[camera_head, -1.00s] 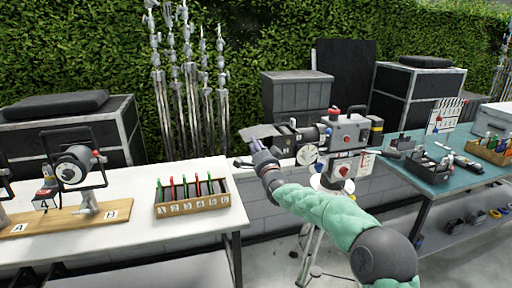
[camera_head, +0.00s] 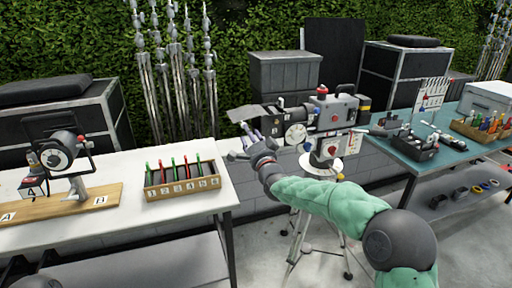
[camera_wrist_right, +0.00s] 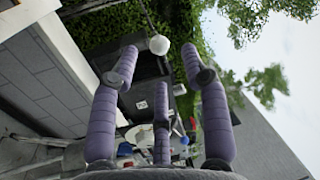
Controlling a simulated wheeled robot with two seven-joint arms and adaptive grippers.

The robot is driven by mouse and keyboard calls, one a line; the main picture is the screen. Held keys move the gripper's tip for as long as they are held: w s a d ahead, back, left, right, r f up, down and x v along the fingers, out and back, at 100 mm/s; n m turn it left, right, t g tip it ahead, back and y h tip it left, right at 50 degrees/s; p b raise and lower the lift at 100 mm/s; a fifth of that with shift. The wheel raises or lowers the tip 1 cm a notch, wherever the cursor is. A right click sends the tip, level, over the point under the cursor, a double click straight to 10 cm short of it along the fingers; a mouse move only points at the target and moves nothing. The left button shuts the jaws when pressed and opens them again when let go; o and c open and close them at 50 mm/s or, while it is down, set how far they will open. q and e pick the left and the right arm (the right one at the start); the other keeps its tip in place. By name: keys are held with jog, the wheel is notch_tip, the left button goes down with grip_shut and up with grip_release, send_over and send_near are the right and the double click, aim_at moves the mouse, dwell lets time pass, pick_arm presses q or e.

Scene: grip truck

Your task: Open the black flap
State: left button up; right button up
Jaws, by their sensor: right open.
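The film camera (camera_head: 335,112) stands on a tripod between the two tables. Its flap (camera_head: 246,114), a thin dark grey plate, sticks out to the left from the top of the lens end. My right gripper (camera_head: 245,143) is just below the flap and left of the lens, with its fingers spread and nothing held. In the right wrist view its three purple fingers (camera_wrist_right: 160,95) are apart, with a white ball (camera_wrist_right: 159,45) on a thin rod near their tips. Contact with the flap cannot be told.
A white table (camera_head: 110,228) on the left bears a numbered rack (camera_head: 182,192) and a lamp-like device on a wooden board (camera_head: 62,203). A teal table (camera_head: 425,165) with tools stands on the right. Dark cases and a hedge are behind.

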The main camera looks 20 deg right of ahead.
jog(key=v, duration=0.6)
jog(key=s+a+f+n+g+p, duration=0.1)
jog(key=s+a+f+n+g, duration=0.15)
jog(key=f, duration=0.95)
jog(key=s+a+f+n+g+y, duration=0.1)
jog(key=s+f+g, duration=0.3)
jog(key=f, duration=0.8)
jog(key=s+a+f+n+g+p, duration=0.1)
jog(key=s+a+f+n+g, duration=0.2)
jog(key=f, duration=1)
jog(key=s+a+f+n+g, duration=0.1)
jog(key=s+f+g, duration=0.2)
jog(key=s+f, duration=0.3)
jog(key=s+a+f+n+g+y, duration=0.1)
jog(key=s+f+g, duration=0.3)
jog(key=s, duration=1)
jog(key=s+a+f+n+g+p, duration=0.1)
jog(key=s+a+f+n+g, duration=0.1)
jog(key=s+f, duration=0.5)
jog(key=s+a+g, duration=0.1)
jog(key=s, duration=0.2)
jog(key=shift+s+a+f+y, duration=0.25)
jog(key=shift+f+y, duration=0.05)
jog(key=shift+f, duration=0.1)
